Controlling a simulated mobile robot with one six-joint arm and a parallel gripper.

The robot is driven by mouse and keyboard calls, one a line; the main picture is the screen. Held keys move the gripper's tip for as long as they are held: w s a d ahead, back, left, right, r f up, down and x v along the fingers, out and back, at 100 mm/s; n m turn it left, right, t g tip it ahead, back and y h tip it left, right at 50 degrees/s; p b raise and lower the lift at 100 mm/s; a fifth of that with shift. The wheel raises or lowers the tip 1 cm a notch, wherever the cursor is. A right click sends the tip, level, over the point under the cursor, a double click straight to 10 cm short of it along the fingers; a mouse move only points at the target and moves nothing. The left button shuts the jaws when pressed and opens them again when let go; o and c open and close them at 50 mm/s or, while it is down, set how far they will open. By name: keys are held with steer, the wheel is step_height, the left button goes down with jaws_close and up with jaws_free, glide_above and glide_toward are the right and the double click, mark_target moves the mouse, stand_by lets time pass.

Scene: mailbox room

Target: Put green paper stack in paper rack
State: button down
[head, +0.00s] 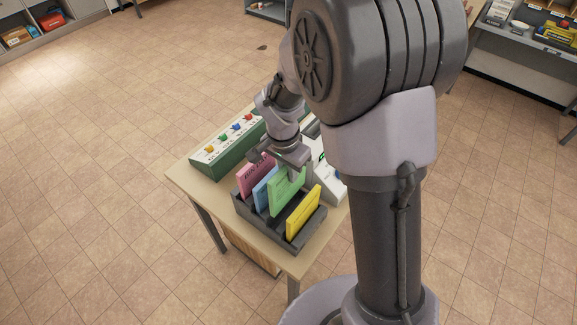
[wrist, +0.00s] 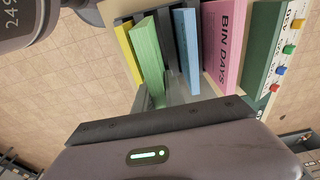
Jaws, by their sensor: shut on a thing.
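The green paper stack (head: 284,196) stands roughly upright in the dark grey paper rack (head: 262,228), between the blue and yellow stacks. My gripper (head: 293,173) is above the rack and shut on the green stack's upper part. In the wrist view the green stack (wrist: 147,55) is slightly tilted against the yellow stack beside it. Its lower edge is hidden, so I cannot tell whether it rests on the rack's floor.
The rack also holds a pink stack (head: 257,175), a blue stack (head: 264,189) and a yellow stack (head: 303,213). A green box with coloured knobs (head: 228,148) stands behind on the small wooden table (head: 187,177). A white device (head: 330,180) is close on the right.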

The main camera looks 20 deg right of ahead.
mark_target(289, 184)
steer(key=shift+w+f, duration=0.1)
steer(key=shift+f, duration=0.6)
steer(key=shift+w+f+b, duration=0.1)
steer(key=shift+f+b, duration=0.1)
steer(key=shift+b, duration=0.35)
steer(key=shift+f+b, duration=2.05)
steer(key=shift+b, duration=0.1)
